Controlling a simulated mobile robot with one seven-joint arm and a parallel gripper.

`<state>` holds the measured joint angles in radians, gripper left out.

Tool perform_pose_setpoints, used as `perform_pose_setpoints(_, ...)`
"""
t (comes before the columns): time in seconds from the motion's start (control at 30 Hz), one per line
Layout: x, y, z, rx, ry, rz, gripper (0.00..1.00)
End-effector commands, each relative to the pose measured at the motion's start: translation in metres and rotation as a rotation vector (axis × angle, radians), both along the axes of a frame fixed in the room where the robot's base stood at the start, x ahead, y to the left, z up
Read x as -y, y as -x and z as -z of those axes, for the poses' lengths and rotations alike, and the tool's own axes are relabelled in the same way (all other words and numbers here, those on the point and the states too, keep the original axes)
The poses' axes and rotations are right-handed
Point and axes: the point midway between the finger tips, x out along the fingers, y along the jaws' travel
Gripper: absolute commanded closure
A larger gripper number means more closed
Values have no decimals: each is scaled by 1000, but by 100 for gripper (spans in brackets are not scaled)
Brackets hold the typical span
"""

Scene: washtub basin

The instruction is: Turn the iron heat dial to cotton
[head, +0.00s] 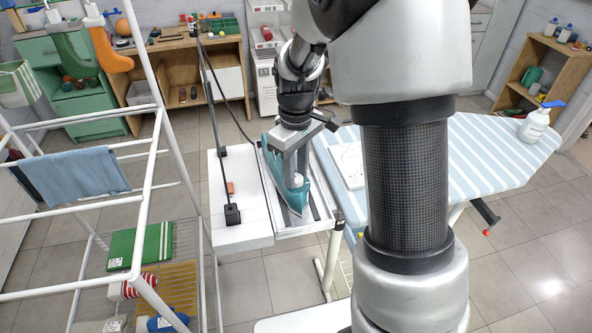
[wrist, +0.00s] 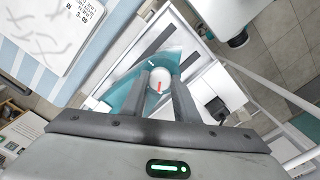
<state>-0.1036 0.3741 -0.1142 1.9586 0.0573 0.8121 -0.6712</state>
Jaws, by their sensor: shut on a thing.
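The teal iron (head: 277,160) stands on a white rest (head: 285,238) at the left end of the ironing board. The iron also shows in the wrist view (wrist: 128,95). Its heat dial (wrist: 159,86) is a round white knob with a red pointer mark. The mark points roughly up in the wrist view, leaning slightly right. My gripper (wrist: 159,92) is over the iron with one finger on each side of the dial, shut on it. In the head view my gripper (head: 296,175) partly hides the iron and dial. I cannot read any settings around the dial.
The striped ironing board (head: 470,150) holds a white printed card (head: 348,165) and a spray bottle (head: 534,124). A black cord (head: 212,90) rises on a pole beside the rest. A drying rack (head: 150,170) with a blue towel (head: 82,173) stands at left.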

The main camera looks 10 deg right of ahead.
Motion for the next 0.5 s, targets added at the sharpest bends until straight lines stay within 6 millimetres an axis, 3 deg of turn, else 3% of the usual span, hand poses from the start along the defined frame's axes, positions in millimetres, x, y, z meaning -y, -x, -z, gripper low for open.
perform_pose_setpoints(0.5,0,0,-2,1,0,474,95)
